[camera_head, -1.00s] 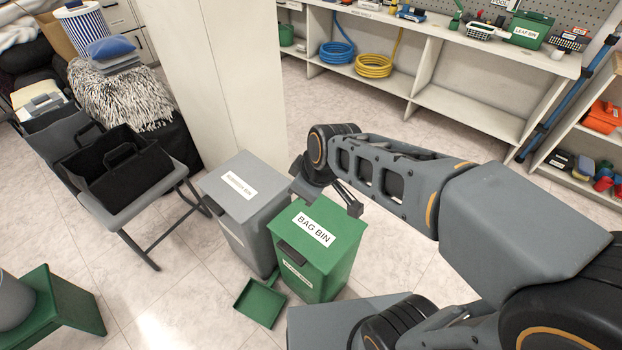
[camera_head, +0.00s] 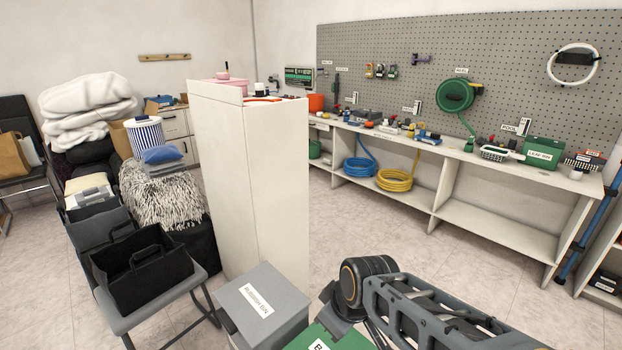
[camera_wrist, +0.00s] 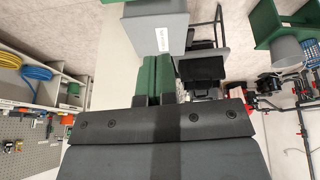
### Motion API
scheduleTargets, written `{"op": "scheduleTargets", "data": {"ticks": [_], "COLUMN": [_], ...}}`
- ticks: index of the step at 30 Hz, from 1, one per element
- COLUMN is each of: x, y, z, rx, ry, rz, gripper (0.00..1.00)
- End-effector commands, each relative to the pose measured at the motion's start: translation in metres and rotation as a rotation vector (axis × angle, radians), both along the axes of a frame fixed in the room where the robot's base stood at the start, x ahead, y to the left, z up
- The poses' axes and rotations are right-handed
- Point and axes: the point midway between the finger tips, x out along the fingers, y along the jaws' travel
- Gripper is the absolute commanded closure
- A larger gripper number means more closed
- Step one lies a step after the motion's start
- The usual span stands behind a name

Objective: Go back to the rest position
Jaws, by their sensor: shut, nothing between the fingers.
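My gripper (camera_wrist: 155,98) shows in the wrist view, its two fingers side by side and closed with nothing held. My arm (camera_head: 400,300) reaches in from the lower right of the head view, over the green bag bin (camera_head: 322,338). Only part of that bin's lid shows, at the bottom edge. I cannot make out the fingers in the head view. The grey rubbish bin (camera_head: 268,298) stands just left of the green bin, lid closed. It also shows beyond the fingers in the wrist view (camera_wrist: 160,28).
A tall white cabinet (camera_head: 255,190) stands behind the bins. A chair with a black tote (camera_head: 145,270) is at left. A white workbench (camera_head: 500,225) with blue and yellow hoses lines the pegboard wall. Open floor (camera_head: 390,235) lies between cabinet and bench.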

Motion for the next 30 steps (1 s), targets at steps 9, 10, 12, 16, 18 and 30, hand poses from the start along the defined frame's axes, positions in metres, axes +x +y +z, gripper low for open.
{"op": "scheduleTargets", "data": {"ticks": [9, 10, 12, 16, 18, 30], "x": [-0.021, -0.024, -0.029, -0.037, -0.039, -0.041], "y": [-0.073, -0.079, -0.089, -0.104, -0.11, -0.112], "z": [0.116, 0.123, 0.136, 0.152, 0.156, 0.158], "rx": [0.022, 0.024, 0.03, 0.036, 0.038, 0.04], "ry": [0.052, 0.055, 0.061, 0.07, 0.072, 0.073], "rz": [-0.492, -0.533, -0.62, -0.737, -0.776, -0.795], "gripper": [1.0, 1.0, 1.0, 1.0, 1.0, 1.0]}}
